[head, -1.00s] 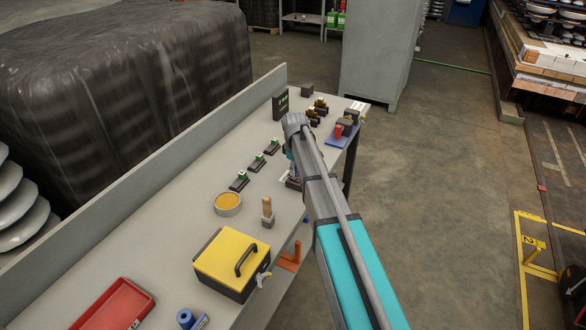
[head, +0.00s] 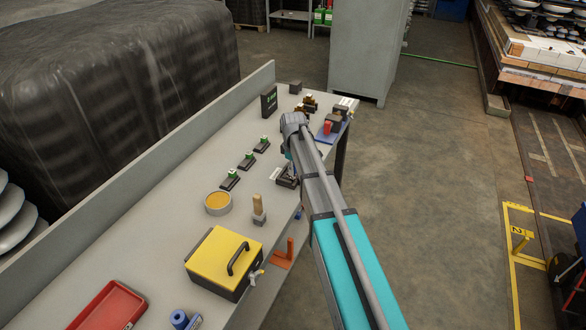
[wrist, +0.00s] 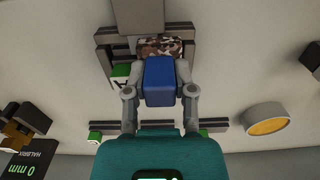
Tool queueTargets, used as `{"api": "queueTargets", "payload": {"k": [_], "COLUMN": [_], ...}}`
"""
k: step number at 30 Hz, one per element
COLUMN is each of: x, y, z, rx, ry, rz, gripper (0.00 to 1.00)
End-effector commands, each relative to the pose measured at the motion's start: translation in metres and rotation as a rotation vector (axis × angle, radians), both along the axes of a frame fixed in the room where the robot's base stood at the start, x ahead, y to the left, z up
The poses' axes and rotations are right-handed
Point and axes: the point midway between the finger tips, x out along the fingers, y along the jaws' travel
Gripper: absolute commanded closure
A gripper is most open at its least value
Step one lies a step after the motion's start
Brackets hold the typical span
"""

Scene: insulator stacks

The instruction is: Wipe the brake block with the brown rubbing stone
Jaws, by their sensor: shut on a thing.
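In the wrist view my gripper (wrist: 160,78) is shut on a blue block (wrist: 159,82), with a finger on each side. A brown mottled block, which looks like the rubbing stone (wrist: 161,47), shows at the blue block's far end and seems to be one piece with it. It lies over a grey and dark fixture (wrist: 183,30) on the bench; whether they touch I cannot tell. The fixture shows partly in the head view (head: 285,181) beside my arm. I cannot single out the brake block for certain. In the head view my arm hides the gripper.
Several green-topped dark pieces (head: 247,160) stand in a row on the grey bench (head: 150,210). Nearer are a round orange-filled dish (head: 218,203), a wooden-handled brush (head: 259,210), a yellow-lidded box (head: 222,257) and a red tray (head: 108,306). A blue mat (head: 327,136) holds a red-handled block.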

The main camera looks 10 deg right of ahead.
Motion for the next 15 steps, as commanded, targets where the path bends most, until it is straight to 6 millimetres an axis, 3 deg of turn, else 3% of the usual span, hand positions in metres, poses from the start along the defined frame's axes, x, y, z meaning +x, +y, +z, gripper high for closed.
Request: {"api": "queueTargets", "payload": {"k": [15], "x": [0.0038], "y": [0.0046], "z": [-0.0013], "rx": [0.0], "ry": [0.0], "rz": [0.0], "gripper": [1.0]}}
